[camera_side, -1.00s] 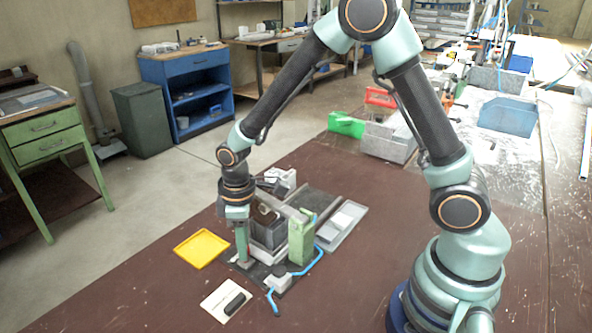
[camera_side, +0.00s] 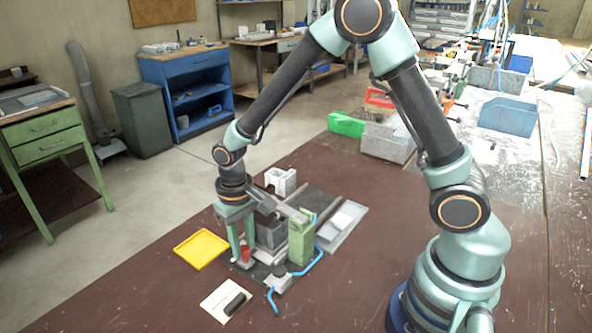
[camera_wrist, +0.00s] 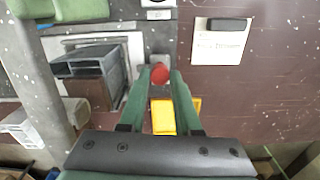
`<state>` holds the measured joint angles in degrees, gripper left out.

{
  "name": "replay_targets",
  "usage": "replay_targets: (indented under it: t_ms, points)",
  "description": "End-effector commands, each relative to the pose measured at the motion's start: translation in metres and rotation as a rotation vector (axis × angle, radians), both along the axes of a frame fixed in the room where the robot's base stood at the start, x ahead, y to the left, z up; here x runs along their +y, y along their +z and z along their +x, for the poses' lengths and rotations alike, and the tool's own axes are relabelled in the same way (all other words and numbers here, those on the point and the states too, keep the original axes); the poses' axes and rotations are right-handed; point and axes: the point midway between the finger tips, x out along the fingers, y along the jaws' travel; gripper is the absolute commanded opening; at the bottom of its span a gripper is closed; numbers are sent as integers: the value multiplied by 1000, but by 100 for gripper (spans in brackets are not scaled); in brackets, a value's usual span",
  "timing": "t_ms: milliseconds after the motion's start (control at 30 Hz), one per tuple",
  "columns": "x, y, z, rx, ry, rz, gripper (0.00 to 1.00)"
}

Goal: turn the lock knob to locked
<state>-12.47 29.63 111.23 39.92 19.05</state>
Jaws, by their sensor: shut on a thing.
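The red lock knob (camera_side: 246,253) stands at the front left corner of the dark clamp fixture. It also shows in the wrist view (camera_wrist: 160,74), between the tips of my green fingers. My gripper (camera_side: 242,257) points down over the knob with one finger on each side, and it is shut on the knob. The fingers hide parts of the knob's sides. I cannot read any locked or unlocked mark. The clamp's dark grey block (camera_side: 270,234) and green upright (camera_side: 301,238) stand just right of my gripper.
A yellow tray (camera_side: 201,249) lies left of the fixture. A white card (camera_side: 217,301) with a black piece (camera_side: 235,304) lies in front. A small grey box (camera_side: 279,282) with a blue hose (camera_side: 311,265) is close by. The front tabletop is mostly clear.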

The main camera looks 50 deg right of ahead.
Motion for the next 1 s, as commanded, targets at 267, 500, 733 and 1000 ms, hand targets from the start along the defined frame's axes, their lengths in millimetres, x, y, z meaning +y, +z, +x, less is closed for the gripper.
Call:
replay_targets:
  t_ms: [267,500,733,1000]
  points:
    - [3,-1,-2,8,-49,-3,0]
    - [3,-1,-2,8,-55,-3,0]
    - [3,-1,-2,7,-54,-3,51]
    - [2,-1,-1,4,-57,-2,62]
